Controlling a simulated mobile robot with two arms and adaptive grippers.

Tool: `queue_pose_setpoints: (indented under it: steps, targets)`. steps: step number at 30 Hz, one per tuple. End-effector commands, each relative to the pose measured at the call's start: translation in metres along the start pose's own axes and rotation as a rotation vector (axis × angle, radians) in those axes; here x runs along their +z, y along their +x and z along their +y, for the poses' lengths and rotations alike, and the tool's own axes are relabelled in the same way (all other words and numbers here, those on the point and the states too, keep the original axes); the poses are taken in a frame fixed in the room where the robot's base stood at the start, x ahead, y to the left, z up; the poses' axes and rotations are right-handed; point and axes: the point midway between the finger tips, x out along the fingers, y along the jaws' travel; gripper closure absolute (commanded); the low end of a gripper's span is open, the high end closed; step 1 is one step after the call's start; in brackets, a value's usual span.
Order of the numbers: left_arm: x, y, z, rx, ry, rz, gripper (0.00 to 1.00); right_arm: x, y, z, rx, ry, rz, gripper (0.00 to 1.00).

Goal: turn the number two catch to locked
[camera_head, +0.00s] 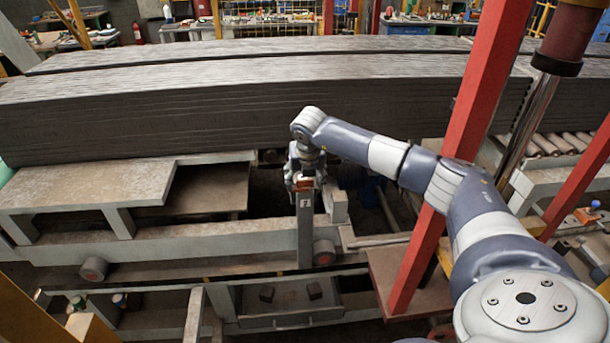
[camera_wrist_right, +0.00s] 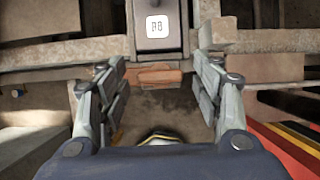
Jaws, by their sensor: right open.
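A grey upright post (camera_head: 305,225) stands on the pale steel frame, with a small white label near its top whose mark I cannot read for sure. An orange-brown block (camera_head: 303,185) sits at the top of this post. My right gripper (camera_head: 304,178) points down over the post top. In the right wrist view my right gripper (camera_wrist_right: 159,72) is open, one finger on each side of the orange-brown block (camera_wrist_right: 160,77); I cannot tell if they touch it. Beyond it is a dark plate (camera_wrist_right: 157,45) with a white label, perhaps "A8". The catch's position is unclear. My left gripper is out of view.
A long stack of dark boards (camera_head: 230,110) runs across behind the post. A red slanted beam (camera_head: 450,150) stands right of the gripper, close to my right arm. A pale ledge (camera_head: 90,185) lies at left, and a tray (camera_head: 290,300) with two dark blocks sits below.

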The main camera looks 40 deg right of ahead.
Motion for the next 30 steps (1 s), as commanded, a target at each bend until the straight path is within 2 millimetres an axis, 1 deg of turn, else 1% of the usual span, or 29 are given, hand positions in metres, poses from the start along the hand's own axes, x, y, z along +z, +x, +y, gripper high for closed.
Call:
queue_pose_setpoints:
  steps: [8,9,14,15,23,30]
  targets:
    - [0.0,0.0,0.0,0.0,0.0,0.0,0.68,0.0,0.002,0.0,0.0,0.0,-0.001,0.4]
    - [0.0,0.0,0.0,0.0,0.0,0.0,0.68,0.0,0.002,0.0,0.0,0.0,-0.001,0.45]
    - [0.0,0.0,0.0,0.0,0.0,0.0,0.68,0.0,0.002,0.0,0.0,0.0,-0.001,0.81]
    - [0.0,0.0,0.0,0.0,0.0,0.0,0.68,0.0,0.002,0.0,0.0,0.0,-0.001,0.84]
    - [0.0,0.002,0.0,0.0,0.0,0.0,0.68,0.0,0.003,0.0,-0.004,0.009,-0.001,0.84]
    - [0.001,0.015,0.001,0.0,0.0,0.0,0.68,-0.001,0.005,0.002,-0.036,0.092,-0.002,0.84]
